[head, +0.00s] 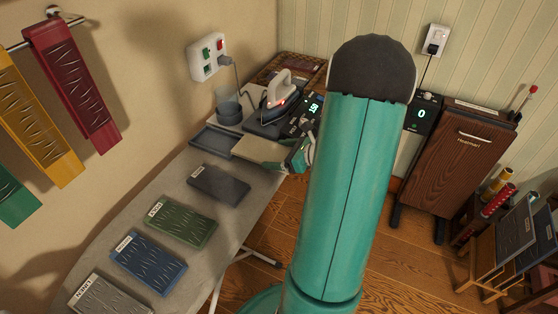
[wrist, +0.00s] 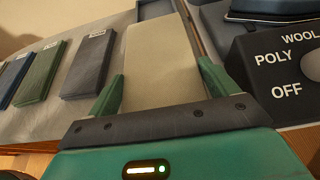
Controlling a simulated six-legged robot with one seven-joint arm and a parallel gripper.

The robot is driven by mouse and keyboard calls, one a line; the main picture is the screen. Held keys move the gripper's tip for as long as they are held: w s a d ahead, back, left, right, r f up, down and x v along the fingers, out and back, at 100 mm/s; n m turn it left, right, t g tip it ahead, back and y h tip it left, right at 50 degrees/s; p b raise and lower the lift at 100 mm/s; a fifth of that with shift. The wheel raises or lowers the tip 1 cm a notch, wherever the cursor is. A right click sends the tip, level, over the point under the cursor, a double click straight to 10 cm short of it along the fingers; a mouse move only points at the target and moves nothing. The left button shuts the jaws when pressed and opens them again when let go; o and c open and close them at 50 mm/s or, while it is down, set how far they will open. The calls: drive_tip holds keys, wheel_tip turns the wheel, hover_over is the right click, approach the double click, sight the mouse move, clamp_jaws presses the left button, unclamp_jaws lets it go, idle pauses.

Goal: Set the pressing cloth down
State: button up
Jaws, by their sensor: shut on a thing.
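The pressing cloth (head: 260,150) appears as a flat beige slab near the far end of the ironing board (head: 185,187). In the wrist view the cloth (wrist: 162,60) runs away from me between the two green fingers of my gripper (wrist: 161,88). My gripper (head: 299,157) is shut on its near end. The cloth looks level, but I cannot tell whether it touches the board. A blue-grey tray (head: 211,141) lies just beyond and left of it; its edge also shows in the wrist view (wrist: 155,9).
The iron (head: 277,90) stands on its dark base (head: 265,126) beside a dial control box (wrist: 283,68). A clear cup (head: 228,107) stands behind the tray. Several labelled folded cloths, including a dark grey one (head: 218,184) and a green one (head: 180,222), line the board.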

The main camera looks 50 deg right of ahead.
drive_tip(key=shift+f, duration=1.55)
drive_tip(key=o, duration=0.9)
drive_tip(key=shift+f, duration=0.1)
drive_tip(key=shift+s+d+r, duration=0.1)
drive_tip(key=shift+s+r, duration=0.2)
drive_tip(key=v, duration=1.1)
drive_tip(key=shift+s, duration=0.1)
